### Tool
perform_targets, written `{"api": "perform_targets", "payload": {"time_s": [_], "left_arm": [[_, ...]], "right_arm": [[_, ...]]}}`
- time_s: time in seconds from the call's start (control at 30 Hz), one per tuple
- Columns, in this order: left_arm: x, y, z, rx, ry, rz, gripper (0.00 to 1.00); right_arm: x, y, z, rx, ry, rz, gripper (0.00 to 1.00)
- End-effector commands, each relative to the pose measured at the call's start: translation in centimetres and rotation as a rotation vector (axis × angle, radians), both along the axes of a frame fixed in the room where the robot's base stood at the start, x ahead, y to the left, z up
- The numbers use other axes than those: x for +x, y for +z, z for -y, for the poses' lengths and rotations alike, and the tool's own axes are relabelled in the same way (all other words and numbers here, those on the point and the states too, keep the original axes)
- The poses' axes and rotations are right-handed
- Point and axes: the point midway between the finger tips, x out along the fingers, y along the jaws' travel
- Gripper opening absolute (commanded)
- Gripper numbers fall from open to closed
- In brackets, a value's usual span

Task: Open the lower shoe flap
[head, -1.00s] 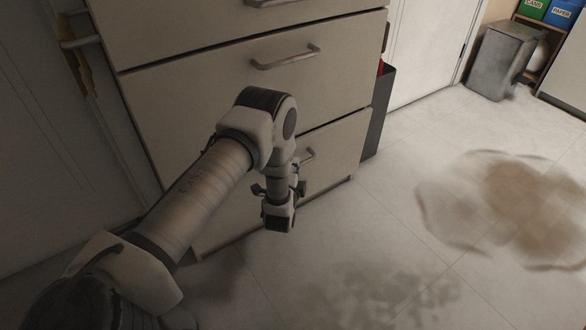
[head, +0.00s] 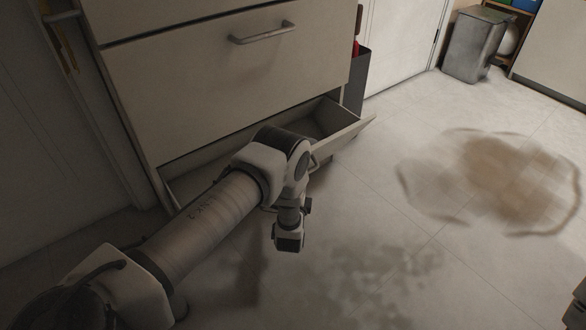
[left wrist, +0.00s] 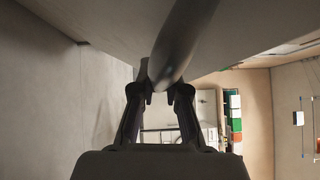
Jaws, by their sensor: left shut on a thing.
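The lower shoe flap (head: 347,129) of the pale cabinet stands tilted out at its top, with a dark gap behind it. My left arm covers its middle and left part in the head view. My left gripper (left wrist: 160,92) is shut on the flap's handle (left wrist: 181,45), a dark rounded bar between the two fingers in the left wrist view. In the head view the wrist end hangs in front of the flap, and the grip itself is hidden behind my arm.
The upper flap (head: 220,75) is closed, with its own bar handle (head: 262,34). A dark bin (head: 356,82) stands right of the cabinet. A grey bin (head: 475,43) stands far back. The floor to the right is open, with a brown stain (head: 500,180).

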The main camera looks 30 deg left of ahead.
Motion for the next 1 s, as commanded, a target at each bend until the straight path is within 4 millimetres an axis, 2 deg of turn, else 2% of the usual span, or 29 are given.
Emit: {"api": "perform_targets", "payload": {"time_s": [0.5, 0.7, 1.0], "left_arm": [[-1.7, -5.5, 4.3, 0.000, -0.003, 0.001, 0.00], [-2.2, -7.4, 5.3, 0.000, -0.002, 0.001, 0.00], [-2.6, -9.3, 6.2, 0.000, -0.002, 0.002, 0.00]], "right_arm": [[0.1, -2.3, 0.1, 0.000, -0.004, 0.003, 0.40], [0.2, -3.3, 0.1, -0.001, -0.007, 0.004, 0.40], [0.2, -4.2, 0.1, -0.001, -0.009, 0.006, 0.40]]}}
